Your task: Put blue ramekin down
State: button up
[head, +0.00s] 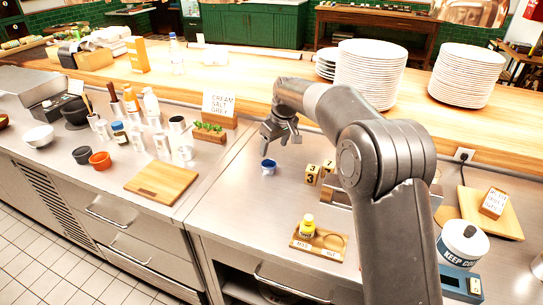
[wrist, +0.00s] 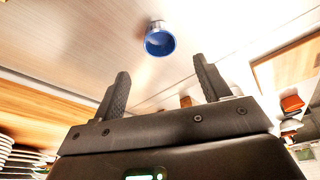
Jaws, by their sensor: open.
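The blue ramekin (head: 268,167) stands on the steel counter (head: 235,205), left of the numbered yellow blocks. In the wrist view the ramekin (wrist: 160,42) shows its round blue opening, beyond the fingertips and roughly centred between them. My gripper (head: 280,140) is just above and behind the ramekin in the head view, apart from it. Its two fingers (wrist: 160,68) are spread in the wrist view with nothing between them.
Yellow blocks (head: 313,174) marked with digits stand right of the ramekin. A wooden tray (head: 302,243) with a small yellow bottle lies nearer the front. A cutting board (head: 161,183), an orange bowl (head: 100,161) and bottles are to the left. The counter in front of the ramekin is clear.

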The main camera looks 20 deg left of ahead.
jog(key=shift+v, duration=1.4)
jog(key=s+d+r+m+t, duration=0.15)
jog(key=s+d+r, duration=0.25)
jog(key=d, duration=0.5)
jog(key=s+d+r+m+h, duration=0.1)
jog(key=s+d+r+m, duration=0.3)
jog(key=d, duration=0.5)
jog(key=s+d+r+m+t, duration=0.1)
jog(key=s+d+r, duration=0.4)
jog(key=d, duration=0.3)
jog(key=s+d+f+m+h, duration=0.1)
jog(key=s+d+f+m, duration=0.2)
jog(key=s+d, duration=0.5)
jog(key=s+d+f+m+t, duration=0.1)
jog(key=s+d+f+m, duration=0.2)
jog(key=s+d, duration=0.4)
jog(key=s+f, duration=0.1)
jog(key=s, duration=0.6)
jog(key=shift+s+d+h, duration=0.15)
jog(key=shift+d+h, duration=0.25)
jog(key=shift+r+t, duration=0.1)
jog(key=shift+t, duration=0.15)
